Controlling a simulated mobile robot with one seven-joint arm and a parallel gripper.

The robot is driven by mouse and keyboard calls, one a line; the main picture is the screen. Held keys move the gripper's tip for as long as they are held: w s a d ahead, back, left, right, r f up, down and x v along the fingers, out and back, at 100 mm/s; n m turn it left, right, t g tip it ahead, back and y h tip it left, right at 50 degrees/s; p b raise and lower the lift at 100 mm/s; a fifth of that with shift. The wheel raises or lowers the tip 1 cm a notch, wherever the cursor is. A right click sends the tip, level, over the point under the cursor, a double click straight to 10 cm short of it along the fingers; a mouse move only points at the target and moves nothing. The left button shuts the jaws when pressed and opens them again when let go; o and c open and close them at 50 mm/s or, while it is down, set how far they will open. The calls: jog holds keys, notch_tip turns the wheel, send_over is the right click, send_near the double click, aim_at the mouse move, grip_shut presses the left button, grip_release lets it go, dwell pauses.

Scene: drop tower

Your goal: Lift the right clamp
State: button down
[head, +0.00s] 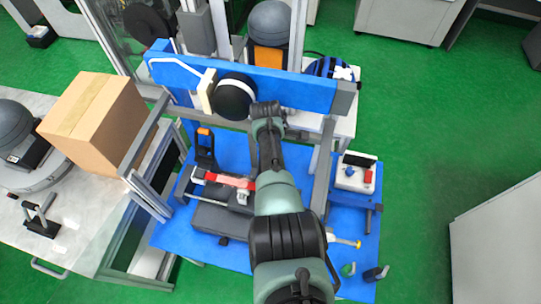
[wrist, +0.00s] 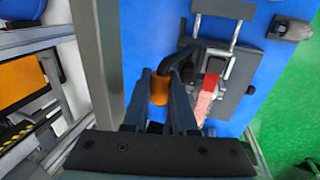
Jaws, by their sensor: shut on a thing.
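In the wrist view my gripper (wrist: 161,100) is shut on the orange grip of a black clamp handle (wrist: 190,56). One finger lies on each side of the orange part. The black handle bends to the right, toward a grey plate with metal bars. In the head view my arm covers the fingers and this clamp. Another black clamp with an orange part (head: 204,142) stands upright to the left of my arm. A red piece (head: 236,182) lies between that clamp and my arm; a red piece also shows in the wrist view (wrist: 210,84).
A blue upright panel (head: 303,88) with a black and white disc (head: 235,96) stands beyond my arm. Metal posts flank the blue base. A cardboard box (head: 95,120) stands on the left table. A small control box (head: 356,174) is at right. Green floor lies beyond.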

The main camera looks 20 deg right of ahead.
jog(key=shift+w+d+f+b, duration=0.1)
jog(key=shift+w+d+b, duration=0.1)
jog(key=shift+w+b, duration=0.15)
dwell(0.3)
jog(key=c, duration=1)
grip_release()
jog(key=p+v, duration=0.3)
jog(key=v, duration=1)
